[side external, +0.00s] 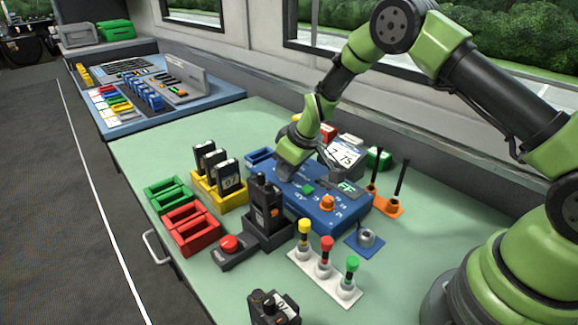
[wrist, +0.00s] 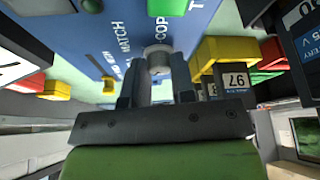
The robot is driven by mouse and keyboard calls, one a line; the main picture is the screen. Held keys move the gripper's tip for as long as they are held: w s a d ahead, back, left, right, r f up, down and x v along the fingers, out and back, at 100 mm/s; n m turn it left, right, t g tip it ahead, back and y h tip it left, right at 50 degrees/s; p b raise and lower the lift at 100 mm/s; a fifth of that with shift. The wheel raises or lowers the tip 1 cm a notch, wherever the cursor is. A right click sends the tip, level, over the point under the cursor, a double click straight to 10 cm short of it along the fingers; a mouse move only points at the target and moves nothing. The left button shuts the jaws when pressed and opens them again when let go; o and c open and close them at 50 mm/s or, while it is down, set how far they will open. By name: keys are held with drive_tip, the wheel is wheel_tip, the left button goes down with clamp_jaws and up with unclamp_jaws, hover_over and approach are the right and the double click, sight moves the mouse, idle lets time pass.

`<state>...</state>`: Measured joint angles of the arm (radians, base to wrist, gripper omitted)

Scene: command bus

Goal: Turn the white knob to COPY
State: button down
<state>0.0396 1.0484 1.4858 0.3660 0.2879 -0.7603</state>
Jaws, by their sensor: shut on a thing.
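The blue console (side external: 325,210) stands on the green table, with a green button, an orange knob and a small display on its top. In the wrist view the white knob (wrist: 157,56) sits on the console's blue face (wrist: 95,35), between the two fingers of my gripper (wrist: 157,68). The fingers are shut on it. Printed words beside it read MATCH and COP, the rest of the latter cut off or hidden. Which way the knob points cannot be told. In the side view my gripper (side external: 285,172) is at the console's far left end and hides the knob.
Black radios stand in a yellow rack (side external: 222,192) left of the console. Red trays (side external: 190,228) and green trays (side external: 167,193) lie further left. A black radio in a charger (side external: 265,225), a white stand with capped posts (side external: 325,275) and an orange antenna holder (side external: 385,205) surround the console closely.

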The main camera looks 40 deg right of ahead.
drive_tip(key=m+h, duration=0.1)
drive_tip(key=m, duration=0.3)
drive_tip(key=shift+a+h, duration=0.15)
drive_tip(key=shift+h, duration=0.25)
drive_tip(key=shift+a+m+h, duration=0.1)
drive_tip(key=shift+m+h, duration=0.5)
drive_tip(key=shift+m, duration=1.3)
drive_tip(key=shift+f, duration=0.1)
drive_tip(key=c, duration=1)
unclamp_jaws()
drive_tip(key=shift+o, duration=0.2)
drive_tip(key=v, duration=1)
drive_tip(key=shift+w+a, duration=0.1)
